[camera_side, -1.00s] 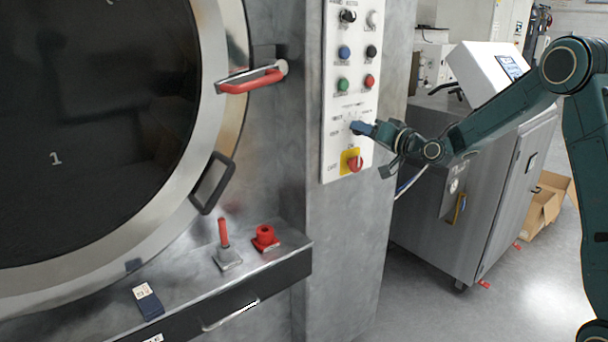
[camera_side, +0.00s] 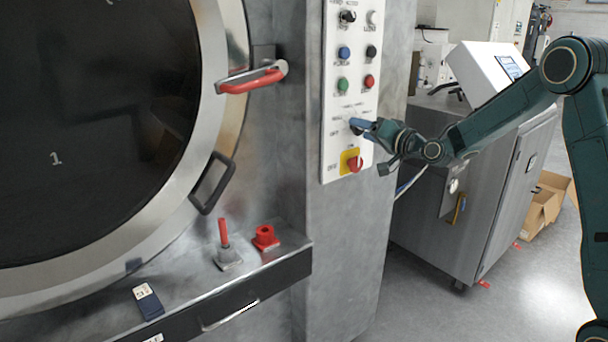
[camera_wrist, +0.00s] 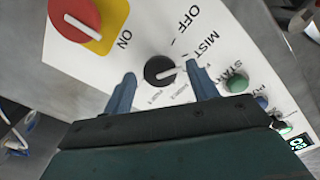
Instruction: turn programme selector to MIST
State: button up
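The programme selector is a black knob (camera_wrist: 160,71) with a white pointer line, on the white control panel (camera_wrist: 130,55). In the wrist view its pointer lies to the right and slightly up, towards the near end of the MIST lettering (camera_wrist: 203,43); the right finger partly covers that spot, so exact alignment is unclear. The OFF lettering (camera_wrist: 183,18) is farther up. My gripper (camera_wrist: 160,74) is open, one blue finger on each side of the knob, with visible gaps. In the side view my gripper (camera_side: 355,125) is at the panel and hides the knob.
A red switch on a yellow plate (camera_side: 350,162) sits just below the selector. Green (camera_side: 343,85) and red (camera_side: 369,82) buttons are above it. A red-handled door lever (camera_side: 252,82) projects to the left. A grey cabinet (camera_side: 490,190) stands behind my arm.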

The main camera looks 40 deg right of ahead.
jog(key=shift+s, duration=0.1)
jog(key=s, duration=1.3)
jog(key=shift+s, duration=0.35)
jog(key=s+a+f+n+g+y, duration=0.1)
jog(key=s+a+n+g+y, duration=0.2)
jog(key=a, duration=0.5)
jog(key=s+a+n+g+y, duration=0.1)
jog(key=s+a+n+g, duration=0.3)
jog(key=a, duration=0.3)
jog(key=s+f+n+g+h, duration=0.1)
jog(key=s+g+h, duration=0.3)
jog(key=s, duration=1.6)
jog(key=shift+g, duration=0.7)
